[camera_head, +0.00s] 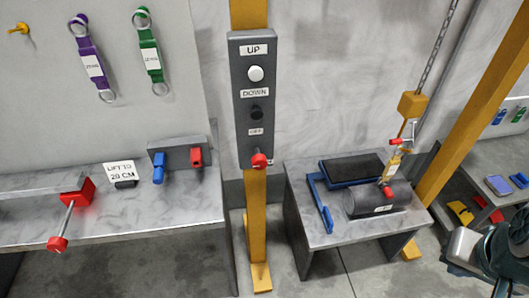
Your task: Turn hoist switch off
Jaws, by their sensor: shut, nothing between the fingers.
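The grey hoist control box (243,75) is mounted on a yellow post. It has a white button (255,74) under the UP label and a black button (256,112) under the DOWN label. The hoist switch (259,160), with a red knob, is at the bottom of the box. A small label, seemingly OFF (255,131), is above the switch. Another label beside the knob is partly hidden, and I cannot read it. Part of my arm shows at the lower right corner, well away from the box. My gripper's fingers are not visible.
The left bench (190,215) holds a clamp with a red knob (57,243) jutting out in front. The small table (345,232) at right holds a dark cylinder (375,199) beneath the hoist hook and chain (437,45). Space before the control box looks clear.

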